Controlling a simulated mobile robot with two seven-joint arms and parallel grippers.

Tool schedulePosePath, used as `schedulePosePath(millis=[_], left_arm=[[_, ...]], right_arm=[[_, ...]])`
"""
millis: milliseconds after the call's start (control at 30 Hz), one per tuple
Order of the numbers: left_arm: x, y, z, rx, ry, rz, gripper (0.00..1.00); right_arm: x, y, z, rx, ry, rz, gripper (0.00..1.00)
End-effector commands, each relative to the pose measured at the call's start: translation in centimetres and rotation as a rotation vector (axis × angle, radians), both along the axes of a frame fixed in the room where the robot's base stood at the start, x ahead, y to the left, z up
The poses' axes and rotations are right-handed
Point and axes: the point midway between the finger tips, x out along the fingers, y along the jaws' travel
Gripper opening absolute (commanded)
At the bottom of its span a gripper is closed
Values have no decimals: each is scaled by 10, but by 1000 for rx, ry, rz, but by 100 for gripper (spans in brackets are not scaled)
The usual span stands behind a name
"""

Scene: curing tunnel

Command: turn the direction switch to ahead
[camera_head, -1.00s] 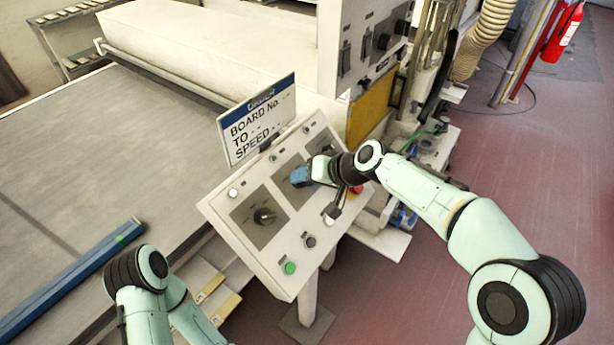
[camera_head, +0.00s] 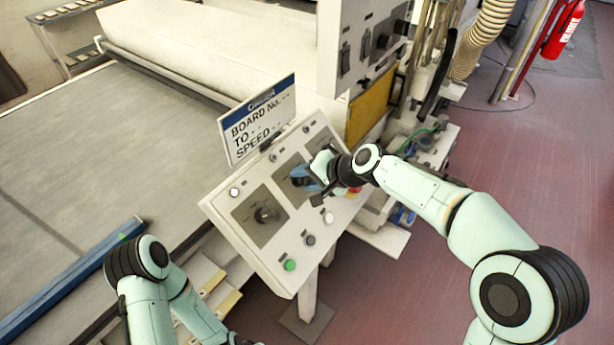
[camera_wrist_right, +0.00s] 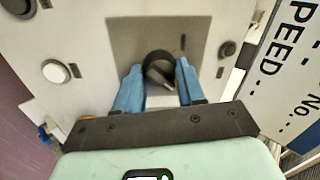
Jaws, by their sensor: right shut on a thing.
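The control panel (camera_head: 228,204) is a sloped light-grey box with dark square plates. My right gripper (camera_head: 300,176) is at the middle plate. In the right wrist view its blue fingers (camera_wrist_right: 160,88) are shut on a round black switch knob (camera_wrist_right: 158,60) with a grey face. The knob sits on a dark plate (camera_wrist_right: 120,30) of the panel, and a dark mark shows on the plate beside it. Its lower part is hidden by the fingers. Another black knob (camera_head: 265,215) is on the left plate. My left arm is at the lower left; its gripper is out of view.
A sign (camera_head: 258,119) stands behind the panel's top edge. A green button (camera_head: 290,265), a black button (camera_head: 310,239) and a white button (camera_head: 328,218) line the front edge. A grey conveyor bed (camera_head: 90,150) lies to the left. The red floor (camera_head: 500,150) at the right is open.

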Motion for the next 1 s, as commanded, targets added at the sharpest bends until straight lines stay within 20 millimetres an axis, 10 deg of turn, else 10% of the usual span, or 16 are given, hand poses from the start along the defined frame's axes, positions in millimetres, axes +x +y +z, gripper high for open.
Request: schedulePosePath(millis=[333,367,433,1000], left_arm=[[0,0,0,0,0,0,49],[0,0,0,0,0,0,49],[0,0,0,0,0,0,49],[-5,0,-5,0,6,0,49]], right_arm=[[0,0,1,4,1,-5,8],[0,0,1,4,1,-5,45],[0,0,1,3,1,-5,64],[-16,-23,25,4,-3,-5,64]])
